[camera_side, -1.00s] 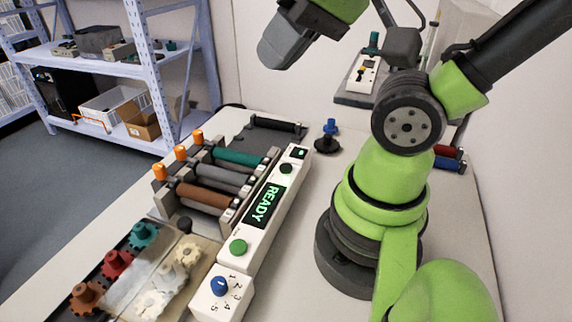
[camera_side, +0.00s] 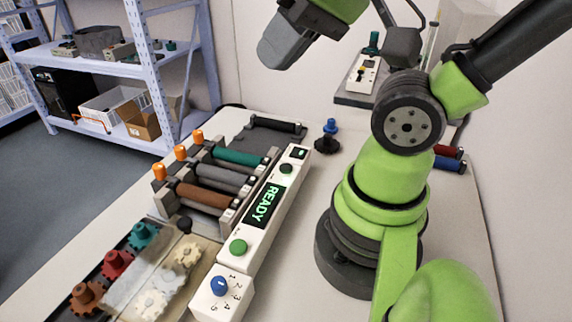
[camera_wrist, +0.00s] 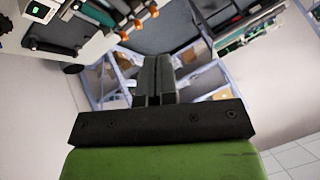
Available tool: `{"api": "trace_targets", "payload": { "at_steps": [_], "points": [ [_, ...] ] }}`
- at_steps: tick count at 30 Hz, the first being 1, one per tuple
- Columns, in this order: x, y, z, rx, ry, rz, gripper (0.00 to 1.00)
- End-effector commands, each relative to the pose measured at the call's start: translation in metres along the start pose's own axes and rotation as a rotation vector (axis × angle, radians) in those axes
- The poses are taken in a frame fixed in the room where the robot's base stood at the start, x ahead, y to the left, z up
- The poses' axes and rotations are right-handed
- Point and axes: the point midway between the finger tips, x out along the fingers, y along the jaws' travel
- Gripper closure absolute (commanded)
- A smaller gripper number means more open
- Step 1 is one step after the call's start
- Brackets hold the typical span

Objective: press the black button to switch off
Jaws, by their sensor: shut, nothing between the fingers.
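The white control panel (camera_side: 278,205) stands on the table, with a lit display (camera_side: 265,205) that reads READY in green. A round black button (camera_side: 286,168) sits near its far end, beside a small dark switch with a green light (camera_side: 298,153). A green button (camera_side: 238,247) is at the near end. My gripper (camera_side: 285,45) is high above the panel's far end, well apart from the button. In the wrist view my gripper's fingers (camera_wrist: 155,72) are together with nothing between them. The lit switch (camera_wrist: 40,11) shows there at the upper left.
Rollers with orange knobs (camera_side: 181,152) stand left of the panel. A blue dial box (camera_side: 222,293) is at its near end, gears (camera_side: 116,263) at the lower left. A blue-topped black part (camera_side: 328,138) stands beyond the panel. Shelves (camera_side: 125,67) stand behind.

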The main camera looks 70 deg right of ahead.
Motion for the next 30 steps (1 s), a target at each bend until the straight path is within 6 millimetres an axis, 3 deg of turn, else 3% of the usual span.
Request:
{"api": "trace_targets", "payload": {
  "at_steps": [14, 18, 23, 30],
  "points": [
    [0.0, 0.0, 0.0, 0.001, -0.001, 0.0, 1.0],
    [0.005, 0.003, -0.002, 0.072, -0.029, 0.02, 1.0],
    [0.021, 0.016, -0.009, 0.354, -0.131, 0.092, 1.0],
    [0.056, 0.051, -0.02, 1.027, -0.323, 0.225, 1.0]
  ]
}}
